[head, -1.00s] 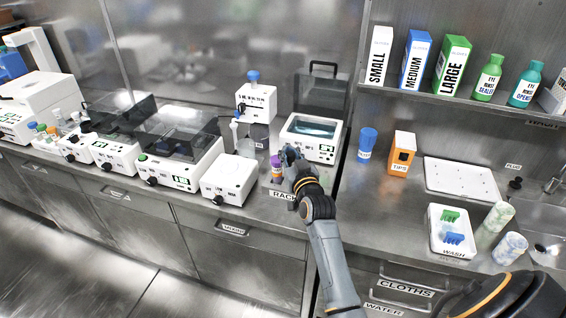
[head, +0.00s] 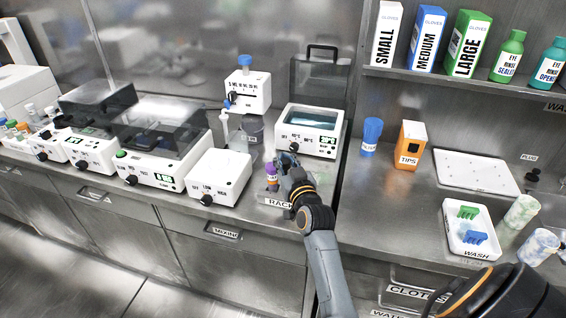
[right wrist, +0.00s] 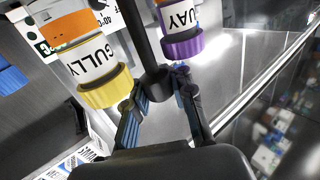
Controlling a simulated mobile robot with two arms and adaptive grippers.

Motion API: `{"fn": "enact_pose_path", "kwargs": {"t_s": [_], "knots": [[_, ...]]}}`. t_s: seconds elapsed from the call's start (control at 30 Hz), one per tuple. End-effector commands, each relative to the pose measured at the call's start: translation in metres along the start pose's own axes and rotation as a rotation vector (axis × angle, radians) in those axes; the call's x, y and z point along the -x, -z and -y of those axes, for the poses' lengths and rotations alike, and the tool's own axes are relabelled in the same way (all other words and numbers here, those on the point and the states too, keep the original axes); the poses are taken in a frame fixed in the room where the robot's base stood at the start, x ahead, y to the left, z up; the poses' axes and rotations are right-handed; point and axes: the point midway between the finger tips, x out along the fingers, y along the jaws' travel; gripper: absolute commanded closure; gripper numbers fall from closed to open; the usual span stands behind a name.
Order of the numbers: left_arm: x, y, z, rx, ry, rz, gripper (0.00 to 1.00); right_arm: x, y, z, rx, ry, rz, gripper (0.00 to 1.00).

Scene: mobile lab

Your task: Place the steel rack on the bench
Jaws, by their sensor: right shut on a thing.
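My right gripper (head: 286,163) is over the bench (head: 235,207), just behind the RACK label. In the right wrist view its fingers (right wrist: 160,85) are shut on a dark post (right wrist: 147,45), which looks like the steel rack's handle. A yellow-capped vial (right wrist: 105,88) and a purple-capped vial (right wrist: 182,46) flank the post. The purple-capped vial also shows in the head view (head: 272,172), left of the gripper. The rack's body is mostly hidden by my gripper and the vials; I cannot tell whether it touches the bench. My left gripper is not in view.
A blue-topped cup (head: 371,137) and an orange tips box (head: 409,145) stand to the right. The wash tray (head: 452,238) is further right.

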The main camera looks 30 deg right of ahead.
Motion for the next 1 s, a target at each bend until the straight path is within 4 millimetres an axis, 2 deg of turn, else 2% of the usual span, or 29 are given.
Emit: {"fn": "enact_pose_path", "kwargs": {"t_s": [0.17,0.2,0.33,0.73,0.87,1.0], "knots": [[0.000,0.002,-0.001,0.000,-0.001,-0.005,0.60,0.000,-0.001,0.000,0.001,0.000,0.001,1.00],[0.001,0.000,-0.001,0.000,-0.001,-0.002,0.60,0.000,-0.003,0.000,0.000,0.001,0.005,0.79],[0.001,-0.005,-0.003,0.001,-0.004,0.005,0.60,0.000,-0.003,0.000,0.000,0.001,0.004,0.52],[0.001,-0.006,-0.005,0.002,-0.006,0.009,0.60,0.004,-0.001,0.000,0.001,0.001,0.003,0.51],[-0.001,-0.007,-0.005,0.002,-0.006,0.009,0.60,0.022,-0.002,0.001,0.001,0.001,0.004,0.51],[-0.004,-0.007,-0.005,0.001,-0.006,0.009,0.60,0.053,-0.003,0.001,0.003,0.002,0.005,0.51]]}}
